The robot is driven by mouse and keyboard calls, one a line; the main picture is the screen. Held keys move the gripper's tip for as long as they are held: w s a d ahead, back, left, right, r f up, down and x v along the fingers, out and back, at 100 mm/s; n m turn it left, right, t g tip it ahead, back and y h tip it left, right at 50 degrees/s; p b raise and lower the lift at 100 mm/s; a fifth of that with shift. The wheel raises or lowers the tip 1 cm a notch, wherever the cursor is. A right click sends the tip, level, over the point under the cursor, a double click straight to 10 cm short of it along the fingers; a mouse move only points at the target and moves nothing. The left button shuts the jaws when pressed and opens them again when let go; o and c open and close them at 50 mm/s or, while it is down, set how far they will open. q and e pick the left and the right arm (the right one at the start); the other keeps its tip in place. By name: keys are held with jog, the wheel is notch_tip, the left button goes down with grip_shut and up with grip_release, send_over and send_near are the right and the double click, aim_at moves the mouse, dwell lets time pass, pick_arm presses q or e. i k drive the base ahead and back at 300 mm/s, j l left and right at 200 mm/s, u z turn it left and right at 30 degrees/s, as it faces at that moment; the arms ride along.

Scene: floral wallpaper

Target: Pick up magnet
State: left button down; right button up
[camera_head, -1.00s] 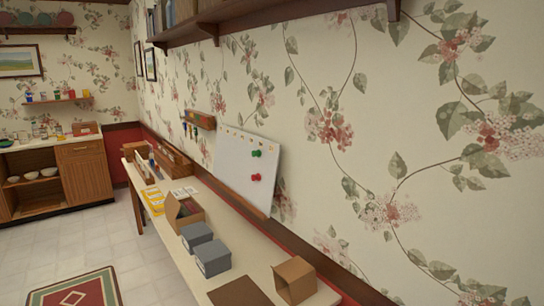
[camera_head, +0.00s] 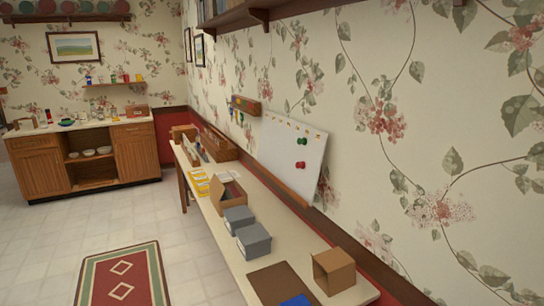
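A white board (camera_head: 284,151) leans against the floral wall at the back of the long table. A green magnet (camera_head: 302,141) and a red magnet (camera_head: 300,165) sit on its right half, the green one above the red. A row of small yellowish dots runs along the board's top edge; they are too small to identify. Neither of my grippers is in view.
The long table (camera_head: 231,259) runs along the right wall. A red rug (camera_head: 122,281) lies on open tiled floor. A wooden cabinet (camera_head: 38,171) stands at the back.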

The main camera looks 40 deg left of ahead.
aim_at(304, 141)
jog(key=u, duration=1.2)
jog(key=i+j+z, duration=0.15)
jog(key=z, duration=0.2)
jog(key=i+j+z, duration=0.1)
jog(key=z, duration=0.25)
jog(key=i+j+z, duration=0.1)
jog(key=j+z, duration=0.25)
jog(key=l, duration=0.15)
